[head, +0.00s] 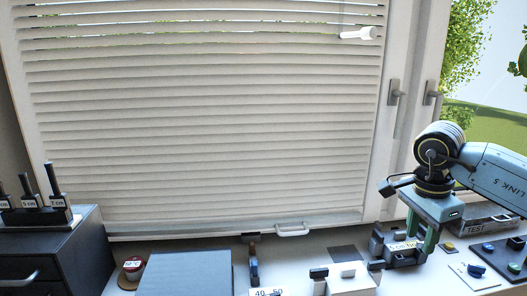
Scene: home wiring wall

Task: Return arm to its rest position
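My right arm comes in from the right edge in the head view. Its gripper (421,240) points down over the right part of the worktop, at a dark holder with a "5 cm tip" label (403,246). The two green fingers stand apart, with a gap showing between them. Their lower ends overlap the holder in the picture, and I cannot tell whether they touch it. I see nothing clearly held between them. My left arm and gripper are not in view.
Window blinds (200,130) fill the back, with window handles (395,93) at right. A dark cabinet (50,255) with upright tools stands left. A grey box (186,274), a white block (350,279), a "TEST" box (477,229) and a switch panel (503,257) line the worktop.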

